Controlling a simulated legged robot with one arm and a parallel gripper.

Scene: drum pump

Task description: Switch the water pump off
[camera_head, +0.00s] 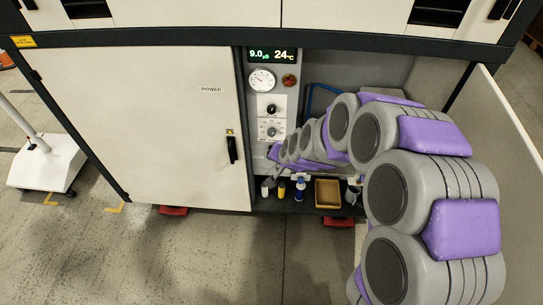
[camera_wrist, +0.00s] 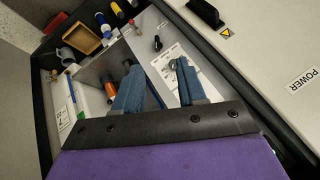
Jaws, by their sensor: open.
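The control panel (camera_head: 270,105) stands in the open bay right of the door labelled POWER. It carries a lit display (camera_head: 270,55) reading 9.0 and 24 °C, a round gauge (camera_head: 262,80), a reddish round part (camera_head: 289,80), a black knob (camera_head: 271,109) and a lower dial (camera_head: 271,132). I cannot tell which control is the pump's switch; the small labels are unreadable. In the wrist view my gripper (camera_wrist: 154,66) has two blue fingers spread apart, with nothing held between them. A white labelled plate (camera_wrist: 175,65) lies beyond the right finger. My arm hides the panel's lower right in the head view.
Small bottles (camera_head: 281,189) and a tan tray (camera_head: 327,192) stand on the bay floor, also at the wrist view's upper left. The white door (camera_head: 160,130) with its black handle (camera_head: 232,147) is left of the bay. A side panel (camera_head: 510,140) stands right of my arm.

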